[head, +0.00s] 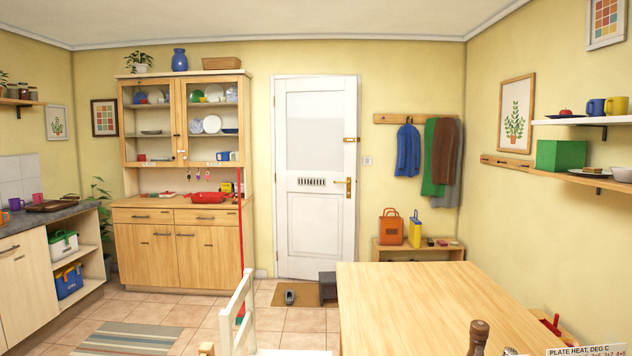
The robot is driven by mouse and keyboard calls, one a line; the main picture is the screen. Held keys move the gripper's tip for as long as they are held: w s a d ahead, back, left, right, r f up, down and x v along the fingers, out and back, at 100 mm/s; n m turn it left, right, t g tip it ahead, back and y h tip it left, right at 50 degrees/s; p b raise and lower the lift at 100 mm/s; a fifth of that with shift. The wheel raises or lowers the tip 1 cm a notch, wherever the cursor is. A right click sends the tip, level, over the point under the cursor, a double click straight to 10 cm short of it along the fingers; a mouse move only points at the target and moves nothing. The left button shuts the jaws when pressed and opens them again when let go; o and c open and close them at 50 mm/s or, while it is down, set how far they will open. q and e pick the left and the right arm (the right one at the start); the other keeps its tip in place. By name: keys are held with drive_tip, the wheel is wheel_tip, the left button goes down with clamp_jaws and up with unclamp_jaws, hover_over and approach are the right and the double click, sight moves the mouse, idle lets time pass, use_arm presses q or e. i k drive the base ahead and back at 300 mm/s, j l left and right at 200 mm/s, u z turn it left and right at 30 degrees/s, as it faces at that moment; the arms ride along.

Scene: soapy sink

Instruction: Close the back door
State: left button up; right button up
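The back door (314,235) is white and stands in the far wall, in the middle of the head view. It has a pale upper panel, a slotted vent or letter plate (311,182) and a brass handle (344,183) on its right side. A brass fitting (350,139) sits higher on the same side. The door's lower right corner looks slightly lower than its left, but I cannot tell surely whether it is ajar or shut. Neither of my grippers is in view.
A brown mat (296,300) lies before the door with a dark shoe-like thing (289,297) on it. A dark low stool (327,283) stands by the door's lower right. The wooden table (430,300) and white chair (238,310) stand nearer.

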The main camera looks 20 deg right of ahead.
sight(315, 117)
drive_tip(key=i+j+u, duration=0.25)
drive_tip(key=j, duration=0.15)
drive_tip(key=j+u, duration=0.2)
drive_tip(key=j, duration=0.15)
drive_tip(key=i+j+u, duration=0.55)
drive_tip(key=i+j, duration=0.2)
drive_tip(key=i+j+u, duration=0.3)
drive_tip(key=i+j, duration=0.15)
drive_tip(key=i+l+z, duration=0.1)
drive_tip(key=i+z, duration=0.7)
drive_tip(key=i+j+z, duration=0.25)
drive_tip(key=z, duration=0.15)
drive_tip(key=i+l+z, duration=0.2)
drive_tip(key=i+z, duration=0.15)
drive_tip(key=i, duration=0.7)
drive_tip(key=i+j+z, duration=0.1)
drive_tip(key=i+z, duration=0.2)
drive_tip(key=i, duration=0.7)
drive_tip(key=i+z, duration=0.2)
drive_tip(key=i, duration=0.3)
drive_tip(key=i+z, duration=0.15)
drive_tip(key=i, duration=0.35)
drive_tip(key=i+j+z, duration=0.2)
drive_tip(key=i, duration=0.3)
drive_tip(key=i+j+z, duration=0.2)
drive_tip(key=i, duration=0.25)
drive_tip(key=l, duration=0.05)
